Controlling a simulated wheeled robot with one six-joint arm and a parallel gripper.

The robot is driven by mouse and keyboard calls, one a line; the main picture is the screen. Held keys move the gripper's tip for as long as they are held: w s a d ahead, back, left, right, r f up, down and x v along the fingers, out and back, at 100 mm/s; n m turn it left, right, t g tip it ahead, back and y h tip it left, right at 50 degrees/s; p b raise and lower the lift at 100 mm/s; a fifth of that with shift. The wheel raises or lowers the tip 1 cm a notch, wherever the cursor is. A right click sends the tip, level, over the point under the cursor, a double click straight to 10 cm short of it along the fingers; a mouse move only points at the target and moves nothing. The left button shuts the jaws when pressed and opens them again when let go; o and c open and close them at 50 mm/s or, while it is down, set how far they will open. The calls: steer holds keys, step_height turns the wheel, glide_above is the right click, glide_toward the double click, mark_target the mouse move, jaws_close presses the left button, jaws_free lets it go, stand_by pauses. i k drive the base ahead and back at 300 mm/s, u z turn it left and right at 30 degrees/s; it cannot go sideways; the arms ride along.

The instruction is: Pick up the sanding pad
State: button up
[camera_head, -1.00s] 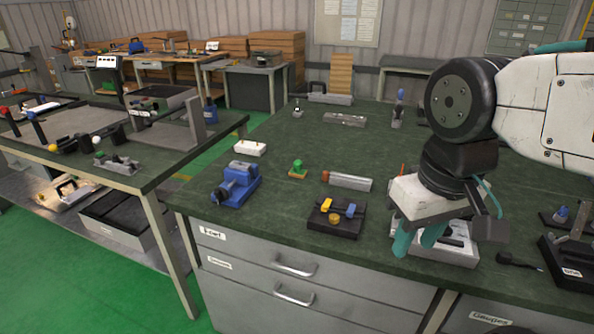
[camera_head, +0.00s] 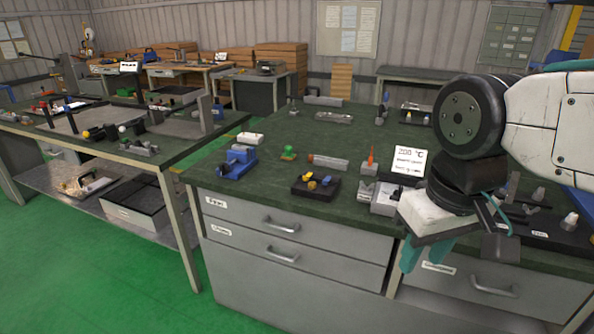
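I cannot tell for sure which item is the sanding pad. A small green-topped piece on a tan base (camera_head: 287,153) stands on the green bench top, left of centre, and may be it. My gripper (camera_head: 424,259) has teal fingers pointing down, apart and with nothing visible between them. It shows in front of the bench's front edge, over the drawer fronts, well to the right of the green-topped piece and not touching it.
A blue vise (camera_head: 236,162), a white block (camera_head: 250,138), a metal cylinder (camera_head: 328,162) and a black holder (camera_head: 315,187) with yellow and blue pieces are on the bench. The bench's back middle is mostly clear.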

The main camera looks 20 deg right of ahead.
mark_target(288, 155)
steer(key=z, duration=0.35)
steer(key=k, duration=0.25)
steer(key=u, duration=1.6)
steer(key=i, duration=1.95)
steer(key=z, duration=0.6)
steer(key=i, duration=0.65)
steer(key=z, duration=1.2)
steer(key=i, duration=0.35)
steer(key=z, duration=0.35)
